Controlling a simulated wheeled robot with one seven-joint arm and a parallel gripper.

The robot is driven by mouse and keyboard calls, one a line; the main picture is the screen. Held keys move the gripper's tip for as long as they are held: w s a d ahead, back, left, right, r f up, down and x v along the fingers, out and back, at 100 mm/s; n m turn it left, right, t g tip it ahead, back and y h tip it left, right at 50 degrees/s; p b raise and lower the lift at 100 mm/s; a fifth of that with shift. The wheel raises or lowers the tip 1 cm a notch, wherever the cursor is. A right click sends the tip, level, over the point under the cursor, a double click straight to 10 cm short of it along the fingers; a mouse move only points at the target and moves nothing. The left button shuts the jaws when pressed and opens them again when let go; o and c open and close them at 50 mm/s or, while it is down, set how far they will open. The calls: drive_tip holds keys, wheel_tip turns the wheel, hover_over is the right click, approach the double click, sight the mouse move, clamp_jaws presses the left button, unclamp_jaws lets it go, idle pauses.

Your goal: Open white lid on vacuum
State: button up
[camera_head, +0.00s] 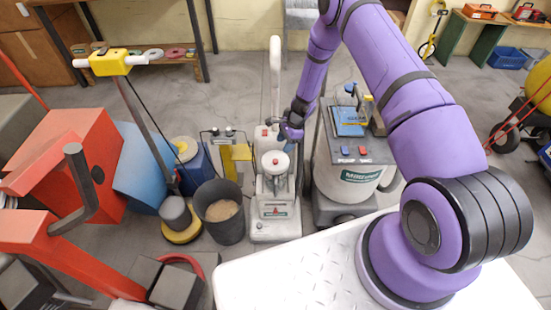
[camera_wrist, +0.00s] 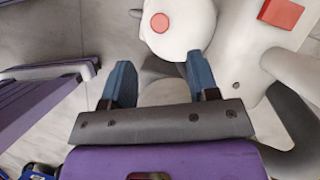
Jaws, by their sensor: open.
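The vacuum (camera_head: 275,222) is an upright off-white machine with a tall pale handle (camera_head: 275,75), standing on the floor in the middle of the head view. In the wrist view a white round lid (camera_wrist: 172,38) with a red button shows just beyond the fingertips, partly behind the right finger. My gripper (camera_head: 290,128) is above and behind the lid in the head view. Its blue-grey fingers (camera_wrist: 160,64) are apart with nothing held between them. Whether a finger touches the lid I cannot tell.
A grey-white drum machine (camera_head: 345,180) stands close on the right. A dark bin (camera_head: 220,215) stands close on the left, with a blue machine (camera_head: 195,165) behind it. A white treaded plate (camera_head: 310,265) lies in front. Open floor (camera_head: 240,85) shows behind.

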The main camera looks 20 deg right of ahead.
sight(276, 160)
drive_tip(key=x, duration=0.9)
clamp_jaws()
